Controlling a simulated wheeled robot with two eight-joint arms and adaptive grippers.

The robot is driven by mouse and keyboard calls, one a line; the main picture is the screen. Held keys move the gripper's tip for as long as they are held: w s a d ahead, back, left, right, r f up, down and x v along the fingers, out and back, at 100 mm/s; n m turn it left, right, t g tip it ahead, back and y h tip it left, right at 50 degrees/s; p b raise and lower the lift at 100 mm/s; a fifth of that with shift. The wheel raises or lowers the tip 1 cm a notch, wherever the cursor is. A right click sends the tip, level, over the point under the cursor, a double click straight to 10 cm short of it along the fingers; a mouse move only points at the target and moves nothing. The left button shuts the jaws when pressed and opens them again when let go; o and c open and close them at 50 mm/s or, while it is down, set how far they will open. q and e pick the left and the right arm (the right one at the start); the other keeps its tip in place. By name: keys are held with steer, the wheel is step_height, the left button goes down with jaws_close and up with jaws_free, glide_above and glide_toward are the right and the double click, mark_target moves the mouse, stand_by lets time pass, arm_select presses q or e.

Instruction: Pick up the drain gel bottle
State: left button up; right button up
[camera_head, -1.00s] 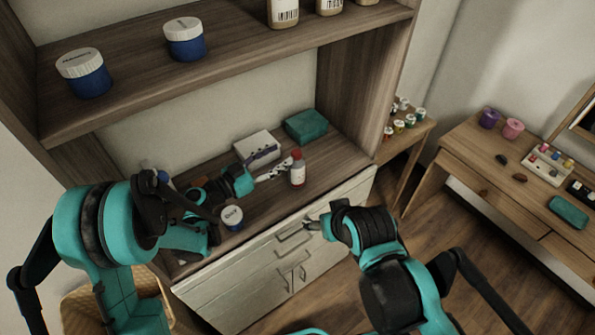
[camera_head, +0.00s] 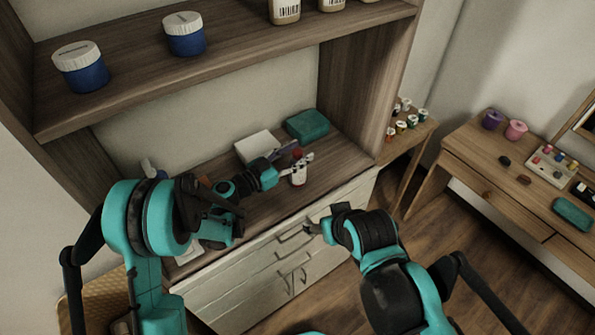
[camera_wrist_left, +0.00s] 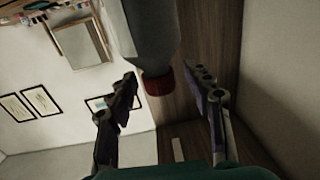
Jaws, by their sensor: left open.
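The bottle with a white body and a red cap (camera_head: 298,178) stands on the cabinet's lower shelf, near its front edge. My left gripper (camera_head: 297,164) reaches from the left to the bottle and partly hides it. In the left wrist view the bottle (camera_wrist_left: 155,38) shows upside down, its red cap toward me.
A white box (camera_head: 257,146) and a teal box (camera_head: 308,125) lie behind the bottle. The upper shelf (camera_head: 240,58) overhangs at the back, with blue jars (camera_head: 184,35) on it. A wooden desk (camera_head: 470,165) with small items stands at the right.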

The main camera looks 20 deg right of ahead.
arm_select(q)
jaws_close()
steer(key=shift+r, duration=0.1)
